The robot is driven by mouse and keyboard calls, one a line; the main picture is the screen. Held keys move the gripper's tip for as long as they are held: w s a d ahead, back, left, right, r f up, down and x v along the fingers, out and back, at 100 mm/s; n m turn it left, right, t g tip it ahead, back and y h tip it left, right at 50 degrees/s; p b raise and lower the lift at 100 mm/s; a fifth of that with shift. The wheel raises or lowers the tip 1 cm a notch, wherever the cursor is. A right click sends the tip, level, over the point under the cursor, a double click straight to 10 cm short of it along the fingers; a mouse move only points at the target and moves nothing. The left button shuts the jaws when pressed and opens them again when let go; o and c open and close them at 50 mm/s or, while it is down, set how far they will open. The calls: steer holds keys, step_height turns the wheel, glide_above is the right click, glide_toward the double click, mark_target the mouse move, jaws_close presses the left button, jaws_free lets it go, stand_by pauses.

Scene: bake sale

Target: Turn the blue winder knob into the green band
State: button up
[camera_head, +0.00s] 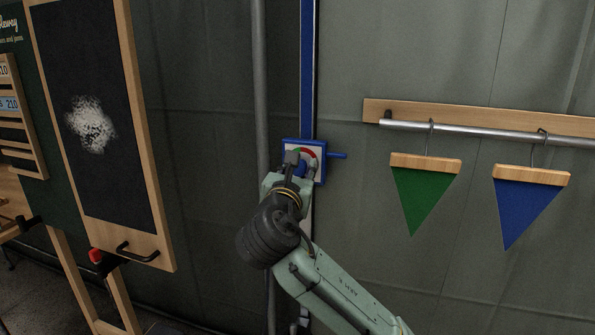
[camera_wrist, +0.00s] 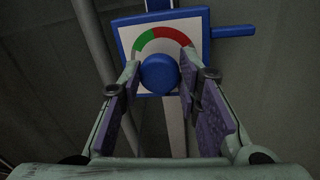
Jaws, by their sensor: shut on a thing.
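The blue winder knob (camera_wrist: 159,74) is round and sits on a white dial plate (camera_wrist: 126,35) with a blue frame. A coloured arc on the plate has a green band (camera_wrist: 145,39) at upper left and a red band (camera_wrist: 174,35) at upper right. My gripper (camera_wrist: 160,82) has one finger on each side of the knob and is shut on it. In the head view my gripper (camera_head: 296,160) reaches the winder box (camera_head: 320,172) and covers most of the knob. Any pointer mark on the knob cannot be made out.
A blue handle (camera_head: 338,155) sticks out right of the box. A blue vertical strip (camera_head: 307,70) and a grey pole (camera_head: 260,90) run beside it. A green pennant (camera_head: 421,198) and a blue pennant (camera_head: 526,208) hang from a rail at right. A framed blackboard (camera_head: 95,120) stands left.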

steer(key=shift+c, duration=1.3)
steer(key=shift+a+f, duration=0.1)
